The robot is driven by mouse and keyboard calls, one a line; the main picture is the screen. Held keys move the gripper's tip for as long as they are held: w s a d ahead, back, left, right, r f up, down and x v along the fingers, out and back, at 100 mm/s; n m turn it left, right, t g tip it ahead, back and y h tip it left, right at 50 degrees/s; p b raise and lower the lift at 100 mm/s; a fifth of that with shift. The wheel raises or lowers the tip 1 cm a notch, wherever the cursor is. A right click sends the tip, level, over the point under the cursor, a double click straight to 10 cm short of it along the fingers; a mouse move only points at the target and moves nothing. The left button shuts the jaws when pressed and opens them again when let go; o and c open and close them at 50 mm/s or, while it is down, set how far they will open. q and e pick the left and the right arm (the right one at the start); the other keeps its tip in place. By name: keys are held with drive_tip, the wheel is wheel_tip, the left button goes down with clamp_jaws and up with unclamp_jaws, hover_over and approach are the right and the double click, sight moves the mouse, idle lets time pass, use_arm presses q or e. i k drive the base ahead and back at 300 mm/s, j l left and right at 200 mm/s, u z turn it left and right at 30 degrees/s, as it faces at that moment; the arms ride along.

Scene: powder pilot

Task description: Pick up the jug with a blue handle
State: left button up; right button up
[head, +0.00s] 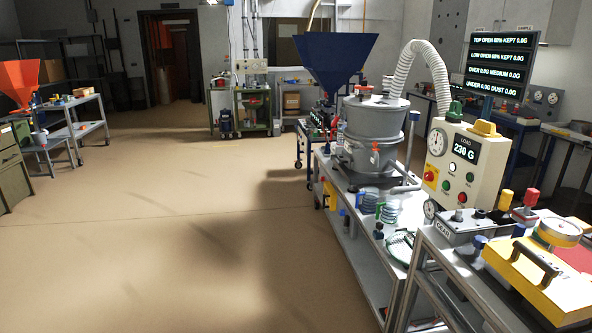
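A small grey jug (369,203) with what looks like a blue handle stands on the metal workbench (345,231), in front of the large grey sieve drum (370,135). It is small in the picture and its details are hard to make out. A similar grey jug (390,213) with a green handle stands just to its right. Neither of my grippers is in the head view.
A control box (467,165) reading 230 G stands right of the drum. A yellow case (540,283) lies on the nearer bench at lower right. A blue hopper (334,65) stands behind. A cart with an orange hopper (20,80) is far left. The brown floor (170,240) is clear.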

sight(370, 194)
drive_tip(key=i+z, duration=0.15)
drive_tip(key=i, duration=0.5)
drive_tip(key=i+j+z, duration=0.1)
drive_tip(key=i, duration=0.5)
drive_tip(key=i+j+z, duration=0.15)
drive_tip(key=i, duration=0.45)
drive_tip(key=i+j, duration=0.05)
drive_tip(key=j, duration=0.05)
